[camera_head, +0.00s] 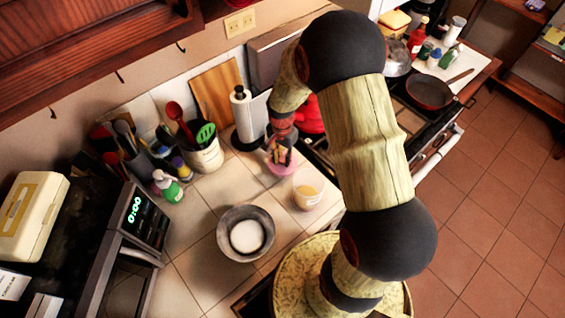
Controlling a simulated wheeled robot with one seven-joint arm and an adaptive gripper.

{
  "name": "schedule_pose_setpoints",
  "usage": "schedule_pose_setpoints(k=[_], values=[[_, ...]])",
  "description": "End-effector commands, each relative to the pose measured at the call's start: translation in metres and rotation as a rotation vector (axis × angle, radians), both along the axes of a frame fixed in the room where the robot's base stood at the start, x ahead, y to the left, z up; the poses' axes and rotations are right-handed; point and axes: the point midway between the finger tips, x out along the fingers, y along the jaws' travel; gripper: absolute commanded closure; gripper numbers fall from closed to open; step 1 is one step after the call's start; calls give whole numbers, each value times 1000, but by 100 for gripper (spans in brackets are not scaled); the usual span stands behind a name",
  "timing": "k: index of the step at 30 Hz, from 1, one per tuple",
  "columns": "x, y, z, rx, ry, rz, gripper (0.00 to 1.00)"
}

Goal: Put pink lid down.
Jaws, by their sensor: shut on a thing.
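The pink lid (287,170) shows as a small pink patch just below my gripper (280,155), over the tiled counter. My gripper is shut on it; the fingers and arm hide part of the lid. I cannot tell whether the lid touches the counter. A jar or cup with pale yellow contents (307,190) stands just in front and to the right of the lid.
A grey bowl with white contents (246,234) stands in front left. A paper towel roll (246,115) and a utensil crock (206,154) stand behind. A red object (309,118) is behind my arm. Bare tiles (205,270) lie left of the bowl.

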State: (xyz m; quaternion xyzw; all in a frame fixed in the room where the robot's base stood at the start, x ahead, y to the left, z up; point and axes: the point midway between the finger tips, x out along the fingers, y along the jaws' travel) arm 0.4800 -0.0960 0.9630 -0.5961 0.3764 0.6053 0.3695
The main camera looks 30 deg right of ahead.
Motion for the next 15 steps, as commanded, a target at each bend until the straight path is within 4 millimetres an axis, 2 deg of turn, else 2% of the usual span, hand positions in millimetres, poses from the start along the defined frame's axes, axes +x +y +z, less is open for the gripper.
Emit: schedule_pose_setpoints(k=[3,6,15], values=[[-1,0,-18,0,4,0,100],[-1,0,-28,1,3,0,100],[0,0,-30,0,1,0,100]])
